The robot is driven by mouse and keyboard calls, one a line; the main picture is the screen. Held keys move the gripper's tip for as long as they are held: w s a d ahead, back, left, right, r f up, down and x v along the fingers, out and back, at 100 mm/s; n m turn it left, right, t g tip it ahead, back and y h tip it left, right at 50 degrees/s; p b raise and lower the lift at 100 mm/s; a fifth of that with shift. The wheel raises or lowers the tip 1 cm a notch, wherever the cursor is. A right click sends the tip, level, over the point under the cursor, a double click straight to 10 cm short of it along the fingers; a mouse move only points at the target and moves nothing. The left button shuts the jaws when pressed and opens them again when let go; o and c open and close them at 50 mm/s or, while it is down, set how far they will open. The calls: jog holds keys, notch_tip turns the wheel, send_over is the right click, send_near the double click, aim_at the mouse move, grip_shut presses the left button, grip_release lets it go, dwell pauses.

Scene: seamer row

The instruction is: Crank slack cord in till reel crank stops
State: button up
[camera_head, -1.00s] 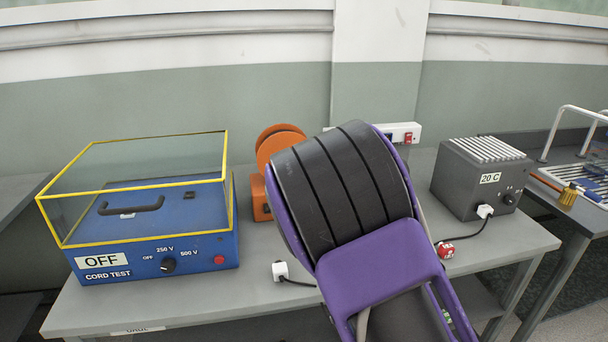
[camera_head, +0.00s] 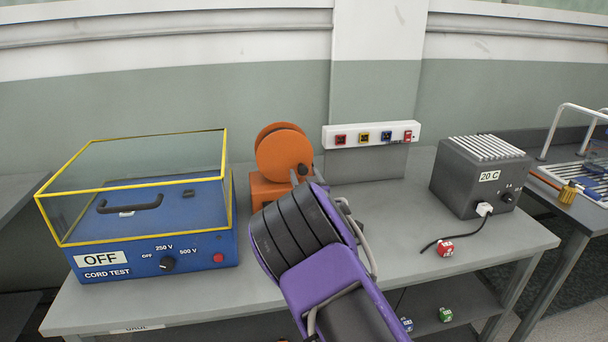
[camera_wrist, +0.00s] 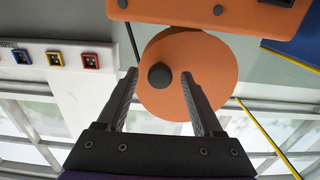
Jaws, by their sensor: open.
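The orange cord reel (camera_head: 275,152) stands at the back of the bench, on an orange base (camera_head: 268,192). Its round face (camera_wrist: 205,85) fills the middle of the wrist view. The dark crank knob (camera_wrist: 160,76) sticks out near the edge of that face. My gripper (camera_wrist: 158,74) is open, with one fingertip on each side of the knob in the picture. I cannot tell whether the fingers reach past the knob or touch it. In the head view my gripper (camera_head: 305,174) is at the reel's right side, partly hidden by my arm.
A blue cord tester (camera_head: 150,235) with a clear, yellow-edged cover stands left. A socket strip (camera_head: 372,135) is at the back. A grey 20 C box (camera_head: 482,180) stands right, with a red plug block (camera_head: 445,248) before it.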

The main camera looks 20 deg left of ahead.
jog(key=shift+w+a, duration=0.25)
jog(key=shift+w, duration=0.1)
grip_shut()
dwell(1.3)
